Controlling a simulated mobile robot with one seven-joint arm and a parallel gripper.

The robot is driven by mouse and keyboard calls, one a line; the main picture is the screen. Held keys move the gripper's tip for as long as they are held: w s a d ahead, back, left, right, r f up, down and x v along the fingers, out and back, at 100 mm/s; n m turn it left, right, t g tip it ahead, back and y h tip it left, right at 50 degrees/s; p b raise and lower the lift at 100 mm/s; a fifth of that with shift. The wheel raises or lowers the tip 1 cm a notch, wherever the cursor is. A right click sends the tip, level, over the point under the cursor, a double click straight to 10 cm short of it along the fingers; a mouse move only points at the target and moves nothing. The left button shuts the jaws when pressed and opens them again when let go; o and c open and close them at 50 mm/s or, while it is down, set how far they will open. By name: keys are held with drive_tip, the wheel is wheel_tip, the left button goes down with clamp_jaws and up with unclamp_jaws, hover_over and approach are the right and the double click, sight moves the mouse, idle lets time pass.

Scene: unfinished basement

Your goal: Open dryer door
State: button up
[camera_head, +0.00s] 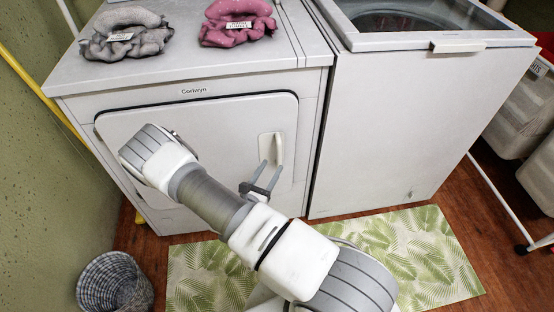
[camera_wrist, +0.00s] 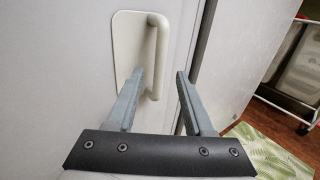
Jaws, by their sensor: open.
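The white dryer (camera_head: 180,78) stands at the left, with its front door (camera_head: 225,130) shut. The door has a pale vertical bar handle (camera_head: 278,148) on a plate near its right edge. The handle also shows in the wrist view (camera_wrist: 160,40), top centre. My gripper (camera_head: 269,168) is open at the lower part of the handle. In the wrist view my gripper (camera_wrist: 160,74) has its left finger over the handle plate and its right finger to the right of the bar. The bar's lower end shows between the fingers. I cannot tell whether either finger touches it.
A white washer (camera_head: 415,120) stands close on the right. A grey and a pink scrunchie bundle (camera_head: 238,22) lie on the dryer top. A leaf-pattern mat (camera_head: 425,250) covers the floor in front. A woven basket (camera_head: 115,285) and green wall (camera_head: 40,150) are at the left.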

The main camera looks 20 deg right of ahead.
sight(278, 156)
drive_tip(key=shift+b+x, duration=0.35)
drive_tip(key=shift+x, duration=2.35)
clamp_jaws()
